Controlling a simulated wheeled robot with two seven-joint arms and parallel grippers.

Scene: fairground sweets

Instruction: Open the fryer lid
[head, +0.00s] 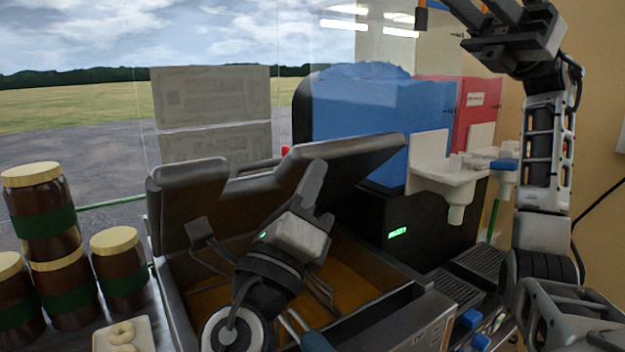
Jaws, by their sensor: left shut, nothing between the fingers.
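The fryer's grey metal lid (360,160) is raised and tilted over the vat in the head view. Golden-brown oil (345,285) and wire basket parts show below it. My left gripper (318,172) is shut and empty, pointing up in front of the lid's underside. Its fingertips overlap the lid in the picture; I cannot tell whether they touch it. The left gripper and arm hide part of the vat and baskets. My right gripper (482,10) is raised at the top right, away from the fryer, its fingers apart and partly cut off by the frame.
Several brown jars (68,290) with cream lids stand left of the fryer, beside a white tray (100,338) holding ring doughnuts. A blue and red slush machine (375,115) stands behind right, with white dispensers. A clear pane and a field are behind.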

